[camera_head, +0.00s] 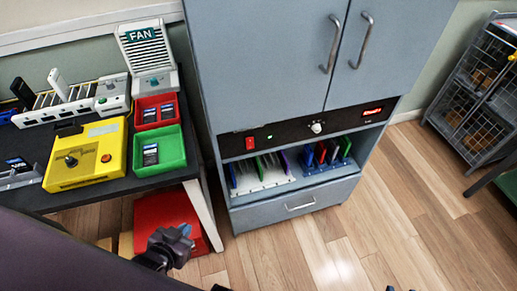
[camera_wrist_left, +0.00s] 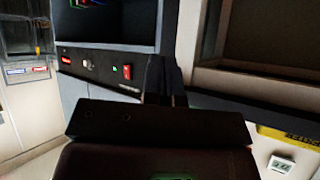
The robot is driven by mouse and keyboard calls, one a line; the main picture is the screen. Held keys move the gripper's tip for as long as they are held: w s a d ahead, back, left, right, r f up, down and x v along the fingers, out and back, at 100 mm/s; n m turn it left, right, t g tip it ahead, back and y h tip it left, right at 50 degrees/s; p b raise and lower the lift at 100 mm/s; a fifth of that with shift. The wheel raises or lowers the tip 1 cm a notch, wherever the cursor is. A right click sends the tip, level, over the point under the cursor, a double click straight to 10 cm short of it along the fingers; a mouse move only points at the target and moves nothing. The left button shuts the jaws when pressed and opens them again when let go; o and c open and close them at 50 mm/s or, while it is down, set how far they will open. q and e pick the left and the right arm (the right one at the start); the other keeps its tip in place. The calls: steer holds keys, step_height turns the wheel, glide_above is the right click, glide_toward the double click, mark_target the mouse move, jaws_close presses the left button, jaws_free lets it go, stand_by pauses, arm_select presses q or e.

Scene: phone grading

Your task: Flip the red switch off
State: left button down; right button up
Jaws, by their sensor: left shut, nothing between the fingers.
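The red switch (camera_head: 250,143) sits at the left end of the black control panel (camera_head: 290,134) on the grey-blue cabinet. It looks bright red; I cannot tell which way its rocker is tilted. A small green light shows just right of it. In the left wrist view the red switch (camera_wrist_left: 127,72) shows left of the fingers. My left gripper (camera_head: 182,236) is shut and empty, low in front of the cabinet's left side, above the red box and apart from the switch. Its dark fingers (camera_wrist_left: 166,82) also show in the left wrist view.
The panel also has a knob (camera_head: 316,127) and a lit red display (camera_head: 373,111). Below it is an open shelf with coloured upright phones. A dark table (camera_head: 100,196) with trays and a yellow device (camera_head: 86,153) stands left. A red box (camera_head: 165,212) lies beneath.

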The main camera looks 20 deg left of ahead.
steer(key=shift+s+f, duration=0.1)
steer(key=shift+s, duration=0.25)
steer(key=shift+o, duration=1.3)
steer(key=shift+a, duration=0.1)
arm_select(q)
steer(key=w+d+f+m+g+y, duration=0.2)
steer(key=w+d+f+m+y, duration=0.15)
steer(key=w+d+m, duration=0.4)
steer(key=w+d+r+m+t+y, duration=0.2)
steer(key=w+d+r+t+y, duration=0.2)
steer(key=w+d+r, duration=0.3)
steer(key=d+r+y, duration=0.1)
steer(key=d+r, duration=0.2)
steer(key=shift+w+t+y, duration=0.3)
steer(key=shift+w+y, duration=0.05)
arm_select(e)
steer(key=shift+f, duration=0.1)
arm_select(q)
steer(key=shift+m, duration=0.25)
arm_select(e)
steer(key=shift+w, duration=0.1)
